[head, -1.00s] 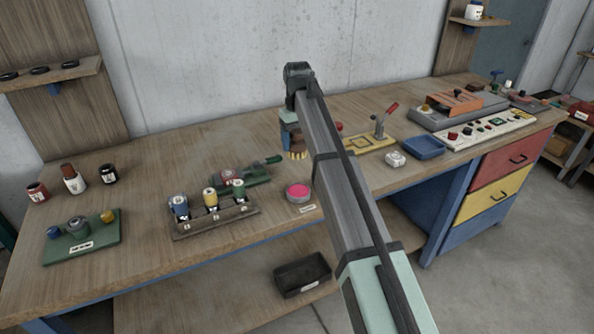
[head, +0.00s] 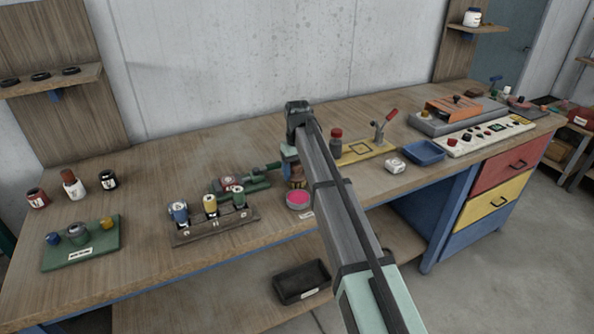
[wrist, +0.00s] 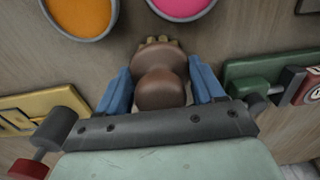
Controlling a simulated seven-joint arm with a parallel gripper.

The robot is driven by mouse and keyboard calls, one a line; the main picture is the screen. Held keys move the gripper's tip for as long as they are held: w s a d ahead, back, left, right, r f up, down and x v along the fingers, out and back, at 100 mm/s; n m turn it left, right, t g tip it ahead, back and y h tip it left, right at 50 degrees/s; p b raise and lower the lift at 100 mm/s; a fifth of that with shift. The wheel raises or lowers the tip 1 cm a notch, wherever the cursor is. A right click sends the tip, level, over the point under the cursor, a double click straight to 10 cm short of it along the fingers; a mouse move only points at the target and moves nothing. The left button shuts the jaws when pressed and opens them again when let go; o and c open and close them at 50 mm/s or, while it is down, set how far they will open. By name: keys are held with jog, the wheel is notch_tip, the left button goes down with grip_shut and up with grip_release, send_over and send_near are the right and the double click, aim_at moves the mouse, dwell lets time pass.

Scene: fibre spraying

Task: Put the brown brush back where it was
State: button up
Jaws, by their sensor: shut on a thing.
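My gripper (wrist: 163,90) has its blue fingers closed on both sides of the brown brush (wrist: 162,80). In the wrist view the brush shows its rounded brown handle, with pale bristle tips beyond it. In the head view the brush (head: 298,182) is mostly hidden behind my arm, just behind the pink pot. The round pot of pink (head: 299,198) also shows at the top of the wrist view (wrist: 180,5). Beside it there is a pot of orange (wrist: 80,14), hidden behind my arm in the head view. I cannot tell whether the bristles touch the bench.
A green tool fixture (head: 245,185) and a rack of small bottles (head: 215,228) stand left of the gripper. A yellow plate (head: 365,152) and a red-capped bottle (head: 336,142) are to the right. A blue tray (head: 425,152) lies farther right.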

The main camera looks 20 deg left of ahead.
jog(key=shift+f, duration=0.15)
jog(key=o, duration=1.2)
notch_tip(320, 180, up, 12)
jog(key=shift+r, duration=0.2)
